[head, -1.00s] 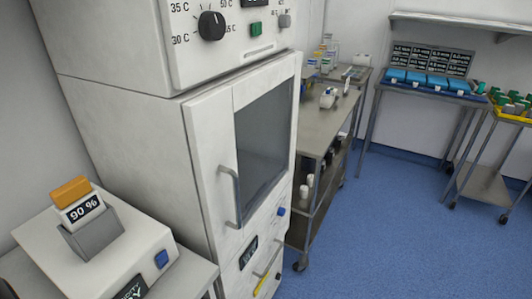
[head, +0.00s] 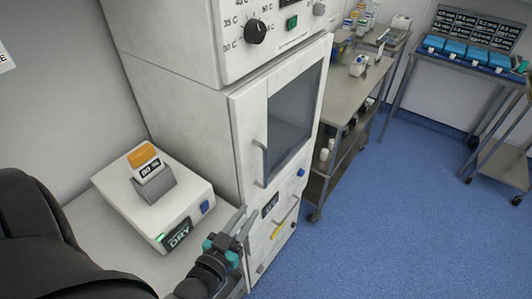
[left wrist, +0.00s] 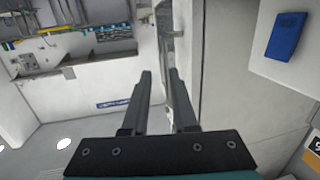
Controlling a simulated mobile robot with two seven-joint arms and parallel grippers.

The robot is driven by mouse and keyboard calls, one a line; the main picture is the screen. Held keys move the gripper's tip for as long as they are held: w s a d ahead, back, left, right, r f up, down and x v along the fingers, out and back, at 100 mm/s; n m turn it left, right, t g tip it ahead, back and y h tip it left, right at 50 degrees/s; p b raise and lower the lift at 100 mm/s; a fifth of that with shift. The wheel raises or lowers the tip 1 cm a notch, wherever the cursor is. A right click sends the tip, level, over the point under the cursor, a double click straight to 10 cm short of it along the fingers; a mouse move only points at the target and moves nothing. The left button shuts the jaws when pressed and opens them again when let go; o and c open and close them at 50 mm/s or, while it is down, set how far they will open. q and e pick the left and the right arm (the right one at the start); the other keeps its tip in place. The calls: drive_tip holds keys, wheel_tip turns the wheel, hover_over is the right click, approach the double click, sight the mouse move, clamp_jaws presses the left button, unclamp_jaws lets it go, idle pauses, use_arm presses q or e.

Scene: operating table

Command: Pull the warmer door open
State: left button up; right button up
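The warmer is a tall white cabinet. Its door (head: 247,130) has a dark window and appears shut. A vertical grey bar handle (head: 260,163) is on the door's left side. My left gripper (head: 243,216) is below and slightly left of the handle in the head view, apart from it, with its fingers pointing up toward the cabinet. In the left wrist view the two fingers (left wrist: 160,74) are spread with an empty gap between them. My right gripper is not in view.
A white box with a DRY display (head: 165,200) stands on a side table at the left, near my left arm. A lower panel (head: 275,228) with a yellow-marked handle is under the door. A steel cart (head: 352,98) stands right of the warmer. Blue floor (head: 400,220) is clear in front.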

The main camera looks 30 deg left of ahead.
use_arm(q)
wheel_tip(320, 180, up, 4)
drive_tip(key=r, duration=0.1)
drive_tip(key=w+a, duration=0.2)
drive_tip(key=w, duration=1.3)
drive_tip(key=shift+a+f+t, duration=0.3)
drive_tip(key=shift+f+t, duration=0.1)
drive_tip(key=shift+w, duration=0.1)
clamp_jaws()
idle(0.6)
